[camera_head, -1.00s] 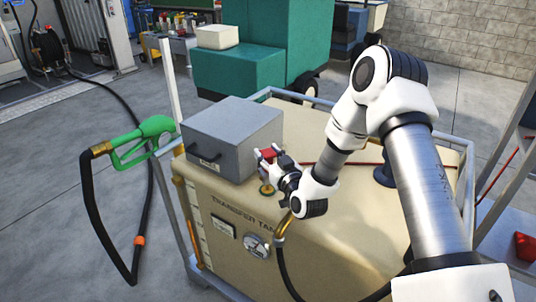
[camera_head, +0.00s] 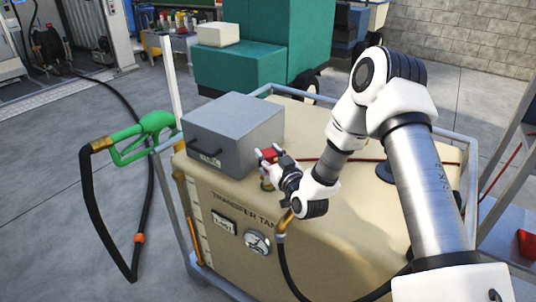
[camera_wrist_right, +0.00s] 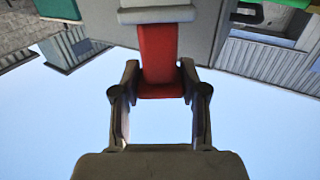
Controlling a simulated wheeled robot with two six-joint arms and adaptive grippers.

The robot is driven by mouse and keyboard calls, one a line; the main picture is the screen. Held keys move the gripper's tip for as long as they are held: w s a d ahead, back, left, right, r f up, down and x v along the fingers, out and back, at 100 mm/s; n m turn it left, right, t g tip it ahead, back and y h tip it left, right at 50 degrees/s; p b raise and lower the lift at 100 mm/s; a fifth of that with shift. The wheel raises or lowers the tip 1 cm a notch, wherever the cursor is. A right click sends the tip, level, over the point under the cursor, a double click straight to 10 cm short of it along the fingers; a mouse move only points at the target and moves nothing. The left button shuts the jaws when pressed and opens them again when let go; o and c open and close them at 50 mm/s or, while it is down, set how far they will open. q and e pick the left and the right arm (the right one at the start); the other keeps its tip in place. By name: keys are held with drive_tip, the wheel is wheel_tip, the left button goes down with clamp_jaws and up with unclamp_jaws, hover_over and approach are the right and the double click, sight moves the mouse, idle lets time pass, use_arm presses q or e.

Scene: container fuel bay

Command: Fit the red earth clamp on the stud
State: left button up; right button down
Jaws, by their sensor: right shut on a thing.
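The red earth clamp (camera_head: 269,154) is between the fingertips of my right gripper (camera_head: 267,157), which is shut on it above the tank top. In the right wrist view the clamp (camera_wrist_right: 158,60) shows as a red block between the two fingers. Below it, a small brass and green fitting (camera_head: 267,186), apparently the stud, is near the tank's front edge. It is partly covered by the gripper, and I cannot tell whether the clamp touches it. My left gripper is not in view.
A grey box (camera_head: 238,125) stands on the tan transfer tank (camera_head: 340,240), close left of the gripper. A rail (camera_head: 370,118) surrounds the top. A red cable (camera_head: 335,160) runs behind my arm. A green nozzle (camera_head: 150,125) hangs at the left.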

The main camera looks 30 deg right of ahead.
drive_tip(key=shift+d+f, duration=0.15)
drive_tip(key=shift+f, duration=0.1)
drive_tip(key=shift+f+b, duration=0.25)
drive_tip(key=shift+b, duration=0.05)
idle(0.4)
drive_tip(key=c, duration=0.5)
unclamp_jaws()
drive_tip(key=shift+c, duration=0.2)
drive_tip(key=shift+r, duration=0.1)
